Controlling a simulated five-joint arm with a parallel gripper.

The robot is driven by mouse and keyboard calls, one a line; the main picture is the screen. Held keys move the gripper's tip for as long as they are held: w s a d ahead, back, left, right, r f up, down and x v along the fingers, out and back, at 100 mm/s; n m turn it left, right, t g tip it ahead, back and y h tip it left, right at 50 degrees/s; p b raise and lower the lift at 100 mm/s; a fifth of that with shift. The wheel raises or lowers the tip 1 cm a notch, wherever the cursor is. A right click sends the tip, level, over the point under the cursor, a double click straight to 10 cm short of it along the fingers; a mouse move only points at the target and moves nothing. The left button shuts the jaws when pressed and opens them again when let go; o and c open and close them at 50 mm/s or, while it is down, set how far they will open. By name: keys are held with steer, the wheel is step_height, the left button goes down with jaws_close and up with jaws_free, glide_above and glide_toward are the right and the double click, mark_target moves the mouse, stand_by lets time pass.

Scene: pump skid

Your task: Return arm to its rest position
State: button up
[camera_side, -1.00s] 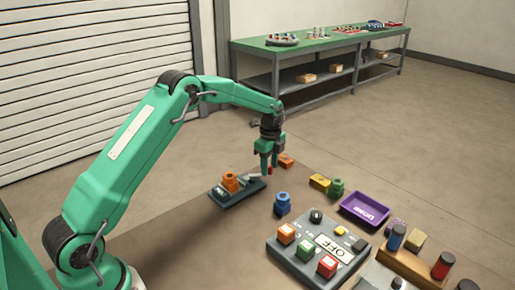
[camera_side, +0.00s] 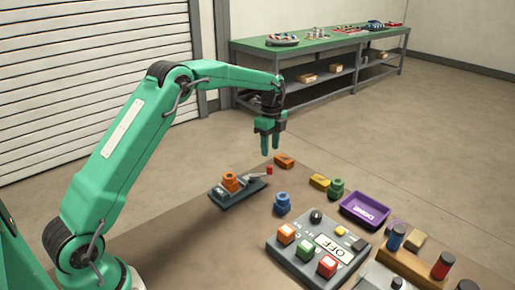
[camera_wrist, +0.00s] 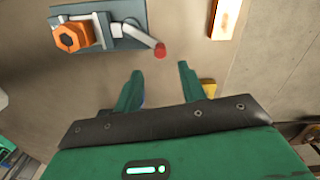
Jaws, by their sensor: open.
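My green arm reaches from the left in the side view, and my gripper (camera_side: 271,145) hangs above the table. It points down, and its two fingers are apart with nothing between them. In the wrist view my gripper (camera_wrist: 158,88) also shows open and empty. Below it stands a dark base plate (camera_side: 222,197) with an orange hex fitting (camera_side: 231,182) and a lever with a red tip (camera_side: 270,170). In the wrist view the red tip (camera_wrist: 160,50) lies just beyond the fingertips, apart from them. The arm's rest position is not marked in view.
A grey control panel (camera_side: 283,247) with coloured buttons, a purple tray (camera_side: 347,211), a blue fitting (camera_side: 282,204), a green fitting (camera_side: 336,188) and a yellow block (camera_side: 319,181) stand on the table. An orange block (camera_side: 285,161) lies near its far edge. Space above the table is clear.

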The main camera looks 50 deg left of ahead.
steer(key=shift+r, duration=0.15)
steer(key=s+d+r+n+t, duration=0.1)
steer(key=s+d+r+n, duration=0.25)
steer(key=s+r, duration=0.4)
steer(key=s+d+r+n+t, duration=0.2)
steer(key=s+d+r+n, duration=0.15)
steer(key=s+r, duration=0.4)
steer(key=s+d+f+n+t, duration=0.1)
steer(key=s+n, duration=0.3)
steer(key=s, duration=0.6)
steer(key=s+d+f+n+t, duration=0.1)
steer(key=s+n, duration=0.3)
steer(key=s, duration=0.6)
steer(key=shift+s+d+f+n+t, duration=0.3)
steer(key=shift+d+n, duration=0.1)
steer(key=shift+d, duration=0.05)
